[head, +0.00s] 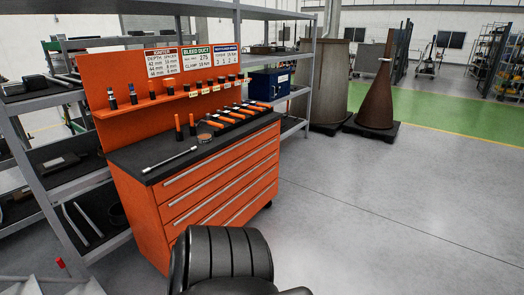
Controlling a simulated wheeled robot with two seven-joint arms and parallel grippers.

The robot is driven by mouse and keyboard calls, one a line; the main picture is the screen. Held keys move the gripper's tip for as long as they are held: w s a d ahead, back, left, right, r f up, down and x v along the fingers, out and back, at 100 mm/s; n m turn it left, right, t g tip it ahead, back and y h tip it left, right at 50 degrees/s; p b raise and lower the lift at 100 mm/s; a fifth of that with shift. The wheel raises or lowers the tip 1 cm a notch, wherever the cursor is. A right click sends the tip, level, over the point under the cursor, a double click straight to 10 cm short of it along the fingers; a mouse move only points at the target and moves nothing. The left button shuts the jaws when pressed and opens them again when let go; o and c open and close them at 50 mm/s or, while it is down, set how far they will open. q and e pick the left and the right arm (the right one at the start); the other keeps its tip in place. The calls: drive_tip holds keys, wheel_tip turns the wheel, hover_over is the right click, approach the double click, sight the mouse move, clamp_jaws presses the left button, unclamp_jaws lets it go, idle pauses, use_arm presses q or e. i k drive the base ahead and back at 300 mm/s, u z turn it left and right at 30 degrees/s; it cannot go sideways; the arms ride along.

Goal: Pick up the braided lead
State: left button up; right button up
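No braided lead can be made out for certain. A small round brownish item (205,138), perhaps a coil, lies on the dark top of the orange tool cabinet (215,185). It is too small to tell if it is the lead. A long silvery bar-like tool (170,160) lies at the front left of the same top. Neither gripper can be seen. A black rounded part of my own arm fills the bottom middle and hides the floor there.
Several orange-handled tools (240,112) lie on the cabinet top, below an orange back panel (140,75) with signs. Grey shelving (45,145) stands left and behind. A blue box (270,83) sits on a shelf. A brown cone (377,98) stands beyond. The floor at right is clear.

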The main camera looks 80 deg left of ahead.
sight(147, 169)
drive_tip(key=u, duration=3.2)
